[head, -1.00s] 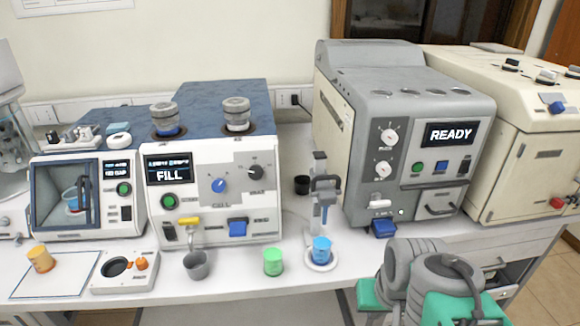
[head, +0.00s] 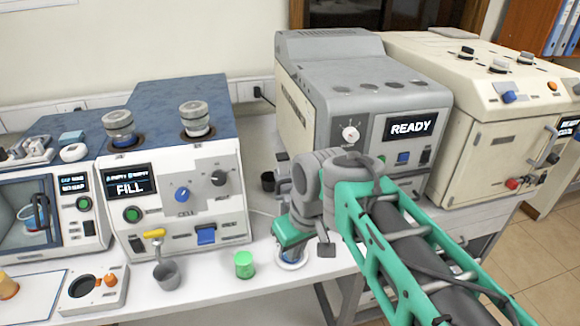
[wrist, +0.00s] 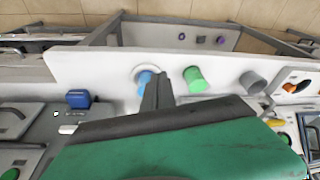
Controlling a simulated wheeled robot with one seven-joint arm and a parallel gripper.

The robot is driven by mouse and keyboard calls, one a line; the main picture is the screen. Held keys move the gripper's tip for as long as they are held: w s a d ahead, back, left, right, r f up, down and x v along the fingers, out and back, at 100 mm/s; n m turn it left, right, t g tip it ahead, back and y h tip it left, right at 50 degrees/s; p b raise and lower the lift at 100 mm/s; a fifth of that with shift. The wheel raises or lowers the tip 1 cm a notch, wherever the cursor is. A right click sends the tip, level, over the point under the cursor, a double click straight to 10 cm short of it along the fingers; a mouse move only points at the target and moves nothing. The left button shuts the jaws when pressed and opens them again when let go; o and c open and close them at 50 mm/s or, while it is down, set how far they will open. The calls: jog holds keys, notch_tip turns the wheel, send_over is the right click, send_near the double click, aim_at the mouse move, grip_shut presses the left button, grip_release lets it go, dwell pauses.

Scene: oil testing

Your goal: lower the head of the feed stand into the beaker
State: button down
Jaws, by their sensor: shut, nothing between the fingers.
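The beaker of blue liquid (head: 292,253) stands on a round white base (head: 291,265) at the table front in the head view. My arm covers the feed stand's column and head there, so I cannot tell the head's height. In the wrist view my gripper's fingers (wrist: 159,82) are together with nothing between them. They overlap the right edge of the blue beaker (wrist: 145,79); whether they touch anything is unclear. The round base (wrist: 150,70) shows behind them. My gripper's green body hides the lower middle of that view.
A green beaker (head: 244,264) and a grey cup (head: 166,273) stand to the left. The white machine reading FILL (head: 180,200) and the grey machine reading READY (head: 350,90) rise behind.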

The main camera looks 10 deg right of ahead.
jog(key=w+r+n+g+p, duration=0.1)
jog(key=w+r+n+p, duration=0.4)
jog(key=r, duration=0.8)
jog(key=n+g+p, duration=0.1)
jog(key=n+p, duration=0.4)
send_near(292, 179)
jog(key=shift+w, duration=0.1)
jog(key=shift+a+f, duration=0.1)
jog(key=shift+f, duration=0.1)
jog(key=f+b, duration=0.1)
jog(key=f, duration=0.1)
jog(key=f+b, duration=0.4)
jog(key=shift+w+a+f, duration=0.1)
jog(key=shift+a+f, duration=0.15)
